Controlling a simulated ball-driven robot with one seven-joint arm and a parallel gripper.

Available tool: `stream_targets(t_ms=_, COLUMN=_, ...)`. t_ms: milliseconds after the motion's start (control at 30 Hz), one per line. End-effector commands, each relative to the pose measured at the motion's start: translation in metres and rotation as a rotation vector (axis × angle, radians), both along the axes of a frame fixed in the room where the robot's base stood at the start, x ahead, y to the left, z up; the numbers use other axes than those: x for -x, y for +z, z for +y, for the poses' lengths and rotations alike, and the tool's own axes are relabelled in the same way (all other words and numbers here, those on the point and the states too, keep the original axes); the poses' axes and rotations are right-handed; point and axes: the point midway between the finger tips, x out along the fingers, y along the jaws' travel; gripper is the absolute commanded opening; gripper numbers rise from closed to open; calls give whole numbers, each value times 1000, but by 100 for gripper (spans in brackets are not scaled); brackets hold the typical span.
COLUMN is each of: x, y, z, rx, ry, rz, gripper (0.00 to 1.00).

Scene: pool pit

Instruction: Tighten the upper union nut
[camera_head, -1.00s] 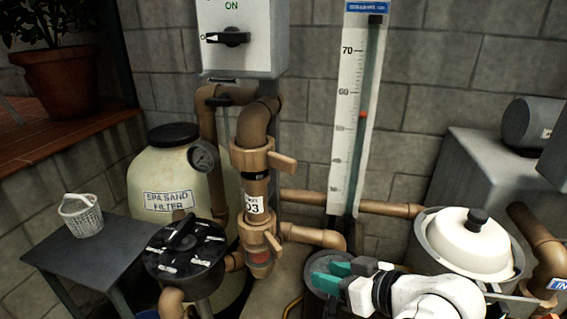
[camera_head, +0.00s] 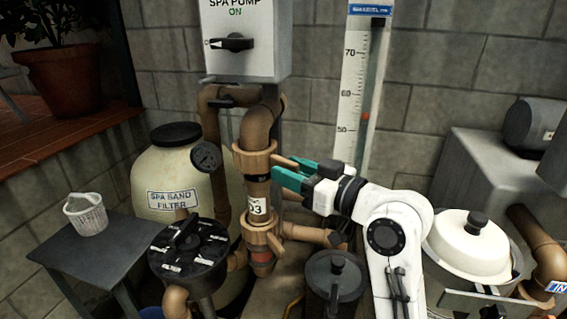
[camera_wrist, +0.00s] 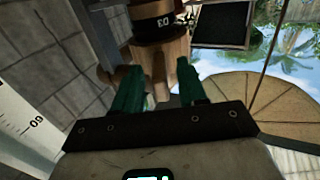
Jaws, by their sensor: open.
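The upper union nut (camera_head: 254,158) is a brown ring on the vertical pipe, with a lug sticking out to the right. The lower union nut (camera_head: 260,237) sits on the same pipe, below the D3 label. My gripper (camera_head: 281,170), with teal fingers, is open just right of the upper nut, at the height of its lug. The fingers partly hide the lug. In the wrist view the upper nut (camera_wrist: 158,48) appears upside down beyond the fingers, its lug showing in the gap between them. I cannot tell whether the fingers touch it.
A grey SPA PUMP switch box (camera_head: 243,40) hangs above the pipe. The tall white gauge (camera_head: 352,85) stands behind my arm. A black multiport valve (camera_head: 188,248) and the sand filter (camera_head: 155,178) are at the left. A lidded pot (camera_head: 470,245) stands at the right.

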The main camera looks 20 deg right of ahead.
Motion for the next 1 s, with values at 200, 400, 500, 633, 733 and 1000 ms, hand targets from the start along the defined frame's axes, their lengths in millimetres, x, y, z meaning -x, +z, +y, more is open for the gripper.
stream_targets(t_ms=200, x=-18, y=0, z=10, rx=0, ry=0, rz=1, gripper=42)
stream_targets(t_ms=400, x=-20, y=0, z=11, rx=1, ry=0, rz=0, gripper=42)
stream_targets(t_ms=500, x=-20, y=0, z=11, rx=1, ry=-1, rz=0, gripper=42)
stream_targets(t_ms=633, x=-20, y=0, z=11, rx=1, ry=-1, rz=0, gripper=33)
stream_targets(t_ms=733, x=-20, y=0, z=11, rx=1, ry=-1, rz=0, gripper=23)
stream_targets(t_ms=1000, x=-20, y=0, z=11, rx=1, ry=-1, rz=0, gripper=0)
